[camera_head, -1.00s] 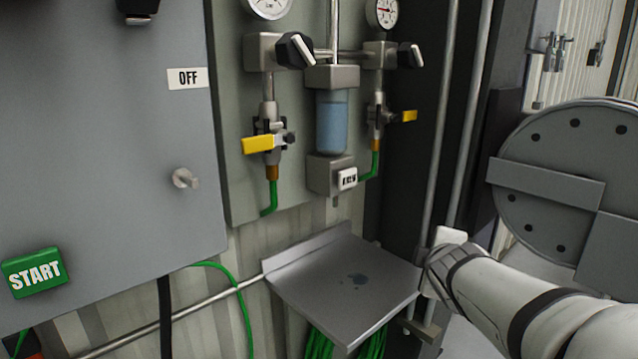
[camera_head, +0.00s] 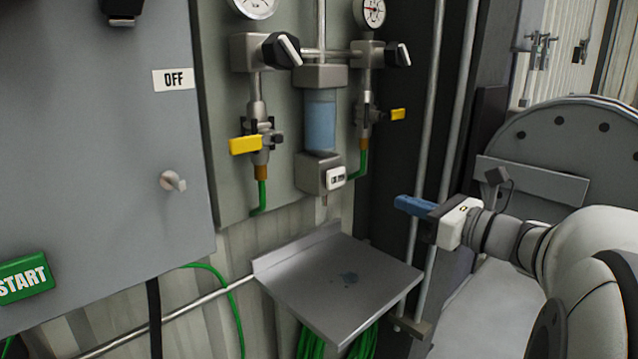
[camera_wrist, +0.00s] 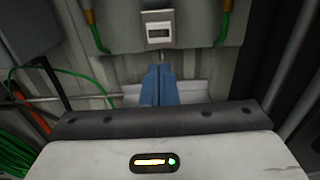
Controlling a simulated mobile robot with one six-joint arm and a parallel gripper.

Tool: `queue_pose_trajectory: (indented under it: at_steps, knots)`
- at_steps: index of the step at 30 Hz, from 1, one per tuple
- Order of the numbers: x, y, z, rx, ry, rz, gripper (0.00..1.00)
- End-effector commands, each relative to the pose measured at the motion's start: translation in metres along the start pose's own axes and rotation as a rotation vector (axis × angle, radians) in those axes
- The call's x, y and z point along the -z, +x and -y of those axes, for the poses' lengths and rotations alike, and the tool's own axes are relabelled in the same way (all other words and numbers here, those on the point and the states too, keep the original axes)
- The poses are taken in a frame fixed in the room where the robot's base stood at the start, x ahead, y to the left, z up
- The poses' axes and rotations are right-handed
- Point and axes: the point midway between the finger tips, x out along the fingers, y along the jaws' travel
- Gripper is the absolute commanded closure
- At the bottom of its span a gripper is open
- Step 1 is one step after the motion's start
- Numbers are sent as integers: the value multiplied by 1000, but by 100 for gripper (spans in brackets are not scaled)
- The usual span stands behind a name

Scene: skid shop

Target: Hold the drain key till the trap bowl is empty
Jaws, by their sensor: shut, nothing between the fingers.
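The trap bowl (camera_head: 321,126) is a clear cylinder between two grey blocks on the panel, with blue liquid filling most of it. The drain key (camera_head: 335,179) is a small white piece on the front of the lower block. It also shows near the top of the wrist view (camera_wrist: 159,34). My gripper (camera_head: 400,203) has blue fingers, shut and empty, pointing left. It is right of the drain key and slightly lower, apart from it. In the wrist view the shut fingers (camera_wrist: 158,72) point toward the key from below it in the picture.
A grey metal shelf (camera_head: 300,275) with a dark wet spot lies below the bowl. Yellow-handled valves (camera_head: 245,145) and green hoses flank the bowl. Vertical pipes (camera_head: 435,130) stand behind my gripper. A control box (camera_head: 100,130) is at left. The space above the shelf is clear.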

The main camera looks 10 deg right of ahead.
Motion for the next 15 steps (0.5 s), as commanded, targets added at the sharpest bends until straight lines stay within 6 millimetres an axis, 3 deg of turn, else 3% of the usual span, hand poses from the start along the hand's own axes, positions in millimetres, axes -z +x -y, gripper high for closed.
queue_pose_trajectory:
  at_steps: [8,15]
  knots:
    - [-1,9,-1,-3,3,0,100]
    - [-3,48,-2,-6,5,-1,100]
